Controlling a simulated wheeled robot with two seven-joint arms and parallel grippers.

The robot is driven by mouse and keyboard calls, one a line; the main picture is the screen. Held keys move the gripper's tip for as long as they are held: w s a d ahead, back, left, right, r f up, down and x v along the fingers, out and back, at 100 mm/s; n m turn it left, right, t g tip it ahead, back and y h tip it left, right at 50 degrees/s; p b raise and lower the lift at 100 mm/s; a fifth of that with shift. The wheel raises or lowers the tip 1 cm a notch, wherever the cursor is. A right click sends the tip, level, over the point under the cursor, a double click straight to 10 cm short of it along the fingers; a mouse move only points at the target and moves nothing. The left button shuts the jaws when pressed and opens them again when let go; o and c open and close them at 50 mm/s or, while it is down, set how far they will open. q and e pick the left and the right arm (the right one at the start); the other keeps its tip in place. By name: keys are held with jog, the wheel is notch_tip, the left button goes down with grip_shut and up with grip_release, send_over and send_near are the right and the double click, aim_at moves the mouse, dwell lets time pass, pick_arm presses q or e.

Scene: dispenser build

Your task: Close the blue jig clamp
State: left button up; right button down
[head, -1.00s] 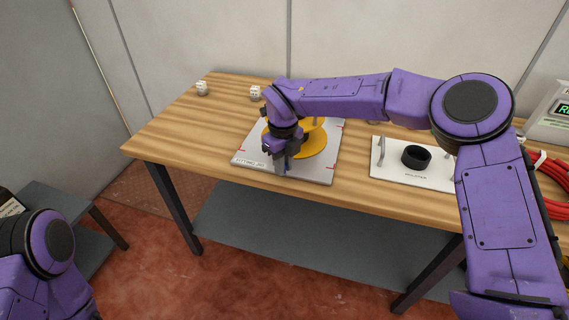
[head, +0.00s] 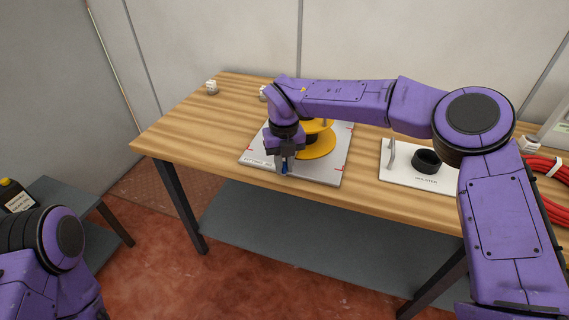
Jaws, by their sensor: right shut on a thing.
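The fitting jig is a light grey plate (head: 325,175) on the wooden table, with red corner marks and a yellow round part (head: 319,146) standing on it. A small blue piece, the jig clamp (head: 285,168), shows at the plate's front edge, between my right gripper's fingers. My right gripper (head: 284,165) points down there and is shut on it. Most of the clamp is hidden by the fingers, so its position cannot be told. My left arm shows at the lower left, but its gripper is out of view.
A white holster plate (head: 400,178) with a black ring (head: 426,161) and an upright handle lies to the right. Red cable (head: 546,172) is coiled at the right edge.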

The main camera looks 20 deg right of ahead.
jog(key=shift+r, duration=0.1)
jog(key=c, duration=1.1)
grip_release()
jog(key=shift+o, duration=0.2)
notch_tip(320, 180, up, 10)
jog(key=shift+r, duration=0.25)
jog(key=shift+a, duration=0.1)
